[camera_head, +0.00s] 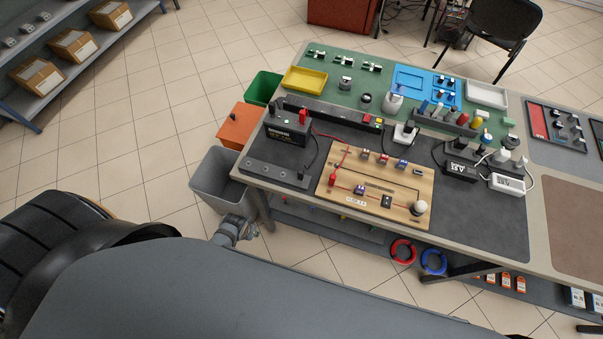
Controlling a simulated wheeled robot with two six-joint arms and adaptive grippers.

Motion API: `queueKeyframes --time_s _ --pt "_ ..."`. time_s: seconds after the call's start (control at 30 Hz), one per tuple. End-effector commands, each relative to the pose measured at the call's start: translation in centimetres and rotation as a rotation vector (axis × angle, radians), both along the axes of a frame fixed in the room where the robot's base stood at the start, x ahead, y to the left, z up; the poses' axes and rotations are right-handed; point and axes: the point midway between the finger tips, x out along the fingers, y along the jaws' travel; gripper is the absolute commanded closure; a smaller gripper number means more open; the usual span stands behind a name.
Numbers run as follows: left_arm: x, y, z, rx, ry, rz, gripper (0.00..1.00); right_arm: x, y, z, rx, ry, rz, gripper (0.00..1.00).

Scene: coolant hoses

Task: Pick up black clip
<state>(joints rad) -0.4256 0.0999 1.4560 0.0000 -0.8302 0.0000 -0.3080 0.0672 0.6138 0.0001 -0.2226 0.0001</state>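I cannot single out the black clip for certain. A small upright black piece (272,107) stands on the left end of the black battery-like box (287,131), and a red piece (303,116) stands at its right end. A black lead (314,152) runs down beside the box. A grey jointed part, seemingly my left gripper (246,231), shows beside the grey bin, below the table's left front corner and apart from the box. It is too small to tell whether it is open. My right gripper is not in view.
A wooden circuit board (375,185) lies in front on the dark mat (490,225). A yellow tray (304,80), blue tray (411,78) and several small parts fill the table's back. A grey bin (215,183) stands at the left. My body covers the lower left.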

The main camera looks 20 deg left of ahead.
Motion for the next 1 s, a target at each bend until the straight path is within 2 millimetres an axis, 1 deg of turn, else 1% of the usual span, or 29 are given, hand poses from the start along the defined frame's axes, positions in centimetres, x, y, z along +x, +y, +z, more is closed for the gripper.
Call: queueKeyframes --time_s 0.03,0.07,0.1,0.17,0.2,0.27,0.3,0.47,0.5,0.57,0.6,0.7,0.77,0.87,1.0 --pt "1.4 -0.3 2.7 0.0 -0.017 -0.004 0.58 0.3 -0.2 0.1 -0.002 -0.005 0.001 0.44" --pt "2.0 -0.4 4.2 0.001 -0.022 -0.006 0.58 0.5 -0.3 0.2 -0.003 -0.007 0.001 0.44" --pt "2.8 -0.6 6.1 0.001 -0.029 -0.008 0.58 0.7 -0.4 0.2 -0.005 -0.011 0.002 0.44" --pt "3.6 -0.9 8.7 0.001 -0.04 -0.011 0.58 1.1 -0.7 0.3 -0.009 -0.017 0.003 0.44" --pt "4.0 -1.1 10.3 0.001 -0.046 -0.014 0.58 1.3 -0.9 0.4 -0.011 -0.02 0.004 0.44" --pt "4.6 -1.3 12.6 0.001 -0.056 -0.018 0.58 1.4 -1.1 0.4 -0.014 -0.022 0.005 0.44" --pt "4.8 -1.5 14.1 0.002 -0.06 -0.022 0.58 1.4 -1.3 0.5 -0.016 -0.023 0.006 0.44" --pt "5.5 -2.3 19.9 -0.002 -0.075 -0.062 0.58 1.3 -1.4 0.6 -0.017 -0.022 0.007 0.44" --pt "5.7 -2.5 21.4 -0.005 -0.076 -0.085 0.58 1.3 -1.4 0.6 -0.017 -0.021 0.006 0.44" --pt "6.2 -3.1 23.8 -0.011 -0.073 -0.151 0.58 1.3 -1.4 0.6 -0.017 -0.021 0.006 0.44" --pt "6.6 -3.6 24.9 -0.017 -0.063 -0.216 0.58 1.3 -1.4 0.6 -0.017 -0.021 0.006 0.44" --pt "7.7 -4.6 26.0 -0.035 -0.033 -0.386 0.58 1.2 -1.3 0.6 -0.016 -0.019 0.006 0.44" --pt "8.5 -5.2 26.3 -0.048 -0.017 -0.488 0.58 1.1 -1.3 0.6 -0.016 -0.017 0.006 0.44" --pt "10.1 -6.0 26.6 -0.074 0.001 -0.671 0.58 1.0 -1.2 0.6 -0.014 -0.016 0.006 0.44" --pt "12.7 -7.1 27.2 -0.118 0.009 -0.954 0.58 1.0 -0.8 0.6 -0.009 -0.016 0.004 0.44"
